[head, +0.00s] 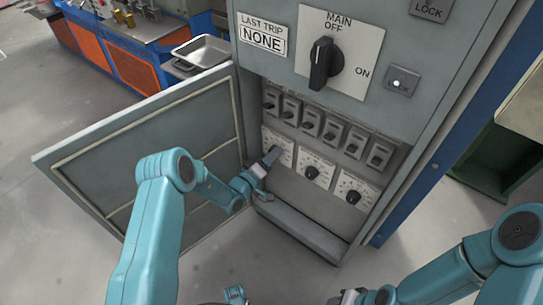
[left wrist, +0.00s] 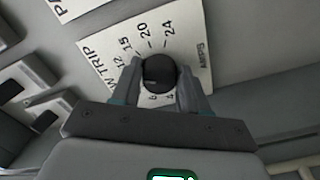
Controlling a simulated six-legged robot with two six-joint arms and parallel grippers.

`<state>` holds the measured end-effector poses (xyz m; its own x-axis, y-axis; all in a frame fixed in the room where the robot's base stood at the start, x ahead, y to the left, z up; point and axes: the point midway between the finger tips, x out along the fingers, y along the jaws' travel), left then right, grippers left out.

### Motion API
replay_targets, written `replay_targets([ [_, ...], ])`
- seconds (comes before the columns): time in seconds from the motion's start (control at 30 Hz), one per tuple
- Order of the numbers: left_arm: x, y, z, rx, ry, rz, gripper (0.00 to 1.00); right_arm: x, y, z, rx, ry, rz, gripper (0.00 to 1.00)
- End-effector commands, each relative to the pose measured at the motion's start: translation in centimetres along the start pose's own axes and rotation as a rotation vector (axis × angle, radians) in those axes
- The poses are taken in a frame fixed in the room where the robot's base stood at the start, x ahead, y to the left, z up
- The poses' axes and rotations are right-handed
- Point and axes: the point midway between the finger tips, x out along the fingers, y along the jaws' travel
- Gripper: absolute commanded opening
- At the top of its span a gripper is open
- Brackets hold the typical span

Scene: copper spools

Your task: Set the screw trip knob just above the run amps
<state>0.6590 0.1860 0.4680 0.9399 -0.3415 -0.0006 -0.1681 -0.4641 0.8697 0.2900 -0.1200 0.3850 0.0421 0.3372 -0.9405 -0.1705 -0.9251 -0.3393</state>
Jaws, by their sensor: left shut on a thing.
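The screw trip knob (left wrist: 158,72) is black and round. It sits on a white dial plate (left wrist: 120,56) marked 12, 15, 20, 24 and "AMPS" in the left wrist view. My left gripper (left wrist: 158,88) is shut on the knob, one finger on each side. In the head view my left gripper (head: 269,161) reaches the leftmost dial plate (head: 287,146) inside the open cabinet. The knob's pointer direction is hard to make out. My right gripper (head: 346,297) is partly in view at the bottom edge; its fingers do not show clearly. No run amps reading is legible.
Two more dials with black knobs (head: 311,172) sit to the right, below a row of several breakers (head: 332,128). The cabinet door (head: 150,150) hangs open at left. A large main switch (head: 322,62) points to OFF. A ledge (head: 300,230) lies below.

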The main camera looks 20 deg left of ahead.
Motion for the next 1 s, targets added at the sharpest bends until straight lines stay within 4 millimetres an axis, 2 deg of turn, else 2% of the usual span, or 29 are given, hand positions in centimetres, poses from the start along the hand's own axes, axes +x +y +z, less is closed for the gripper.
replay_targets([
  [0.43,0.1,0.1,-0.2,0.010,0.004,0.003,0.13,0.0,0.0,0.0,0.000,0.000,0.000,0.43],
  [0.47,0.1,0.1,-0.2,0.010,0.004,0.003,0.53,0.0,0.0,0.0,0.000,0.000,0.000,0.43],
  [0.5,0.1,0.1,-0.2,0.010,0.004,0.003,0.67,0.0,0.0,0.0,0.000,0.000,0.000,0.43],
  [0.83,-0.1,0.1,-0.1,0.008,0.001,0.001,0.68,-0.1,0.0,0.0,0.000,0.000,0.000,0.43],
  [1.0,-2.3,0.2,-0.3,0.006,0.002,-0.002,0.68,-1.0,-0.3,0.0,0.000,0.000,0.000,0.43],
])
